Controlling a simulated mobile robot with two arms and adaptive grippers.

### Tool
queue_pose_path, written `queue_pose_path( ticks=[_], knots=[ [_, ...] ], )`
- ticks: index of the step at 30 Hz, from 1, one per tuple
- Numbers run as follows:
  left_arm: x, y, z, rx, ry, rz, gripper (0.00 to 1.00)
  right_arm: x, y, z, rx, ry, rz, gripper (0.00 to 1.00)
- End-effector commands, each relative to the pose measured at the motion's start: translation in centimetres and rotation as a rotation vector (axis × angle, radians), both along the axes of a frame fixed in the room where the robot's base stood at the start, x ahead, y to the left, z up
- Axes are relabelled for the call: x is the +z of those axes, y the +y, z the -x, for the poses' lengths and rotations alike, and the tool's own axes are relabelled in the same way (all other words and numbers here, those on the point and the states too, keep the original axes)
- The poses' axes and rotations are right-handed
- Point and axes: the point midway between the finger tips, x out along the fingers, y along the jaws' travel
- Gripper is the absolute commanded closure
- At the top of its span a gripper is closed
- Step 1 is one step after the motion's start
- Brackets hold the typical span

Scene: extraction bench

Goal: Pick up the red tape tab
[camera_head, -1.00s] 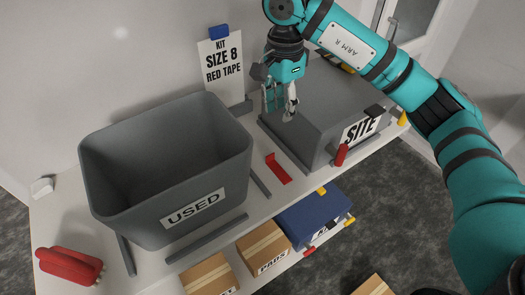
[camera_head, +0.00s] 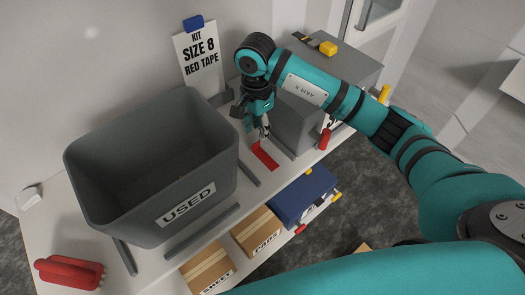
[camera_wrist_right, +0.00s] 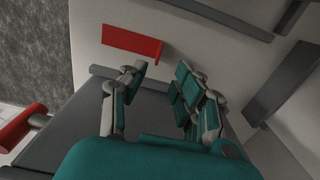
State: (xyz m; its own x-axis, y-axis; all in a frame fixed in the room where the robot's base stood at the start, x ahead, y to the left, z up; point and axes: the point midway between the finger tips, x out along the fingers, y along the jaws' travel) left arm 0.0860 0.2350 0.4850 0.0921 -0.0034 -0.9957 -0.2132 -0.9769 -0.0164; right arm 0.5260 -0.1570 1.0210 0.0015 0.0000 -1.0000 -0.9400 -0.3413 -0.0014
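The red tape tab (camera_head: 265,155) lies on the white bench between the grey bin and the grey box, with one end turned up. It also shows in the right wrist view (camera_wrist_right: 132,41), just ahead of the fingers. My right gripper (camera_head: 258,138) points down close beside the tab's far end. In the right wrist view my right gripper (camera_wrist_right: 158,80) is open, its fingers apart with nothing between them. From the head view I cannot tell whether a fingertip touches the tab. My left gripper is not in view.
The deep grey USED bin (camera_head: 90,165) stands left of the tab. The grey box (camera_head: 345,68) stands right, partly behind my right arm. Low grey strips (camera_head: 248,173) flank the tab. A KIT SIZE 8 RED TAPE sign (camera_head: 200,60) stands behind; a red object (camera_head: 68,270) lies front left.

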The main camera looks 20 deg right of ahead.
Motion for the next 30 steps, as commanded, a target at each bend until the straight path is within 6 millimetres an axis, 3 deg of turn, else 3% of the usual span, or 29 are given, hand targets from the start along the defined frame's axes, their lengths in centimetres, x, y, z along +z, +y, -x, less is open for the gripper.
queue_pose_path(
  ticks=[6,12,19,26,30],
  knots=[
    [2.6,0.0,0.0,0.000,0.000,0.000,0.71,-2.5,0.2,0.8,0.000,0.009,-0.002,0.69],
    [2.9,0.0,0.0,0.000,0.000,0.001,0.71,-4.9,0.2,0.6,-0.001,0.002,-0.002,0.69],
    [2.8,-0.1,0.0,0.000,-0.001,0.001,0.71,-5.1,0.2,0.6,-0.001,-0.001,0.000,0.69],
    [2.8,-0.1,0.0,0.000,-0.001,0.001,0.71,-5.1,0.2,0.6,-0.001,0.000,0.000,0.98],
    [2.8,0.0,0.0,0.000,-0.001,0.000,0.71,-5.1,0.1,0.6,-0.001,0.000,0.000,1.00]
  ],
)
